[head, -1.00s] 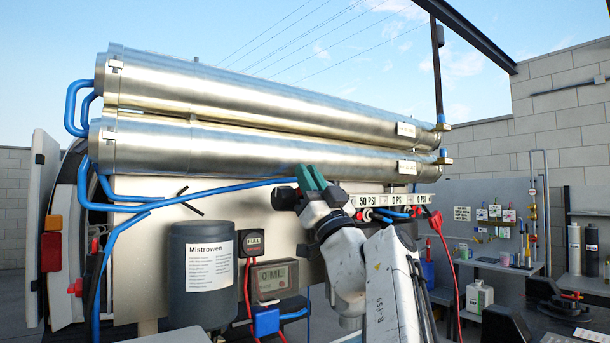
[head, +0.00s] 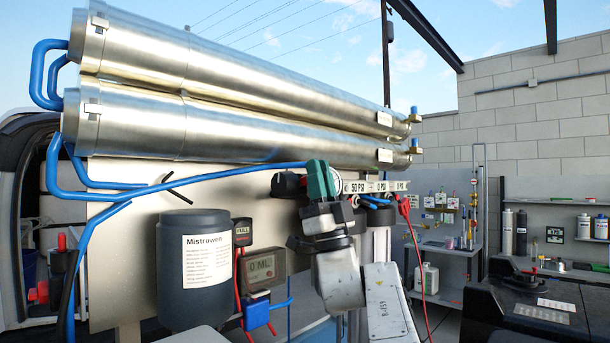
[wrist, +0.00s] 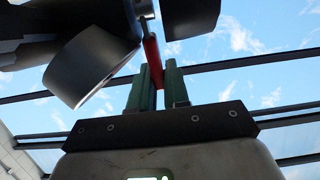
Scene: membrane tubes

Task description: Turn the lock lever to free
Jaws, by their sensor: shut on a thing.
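A red lever (wrist: 152,55) hangs from a dark metal fitting in the wrist view. The two green fingers of my gripper (wrist: 156,88) stand on either side of its lower end and are shut on it. In the head view my gripper (head: 321,180) is at the panel under the steel membrane tubes (head: 240,125), near the pressure gauges (head: 375,187). The lever is hidden behind the fingers and wrist there, so I cannot tell its angle against the panel.
Dark rounded parts (wrist: 92,62) crowd the fingers in the wrist view. Left of my arm are the grey Mistrowen tank (head: 172,225) and the ML meter (head: 262,270). A blue hose (head: 230,173) runs close to the gripper. A workbench (head: 545,315) stands at the right.

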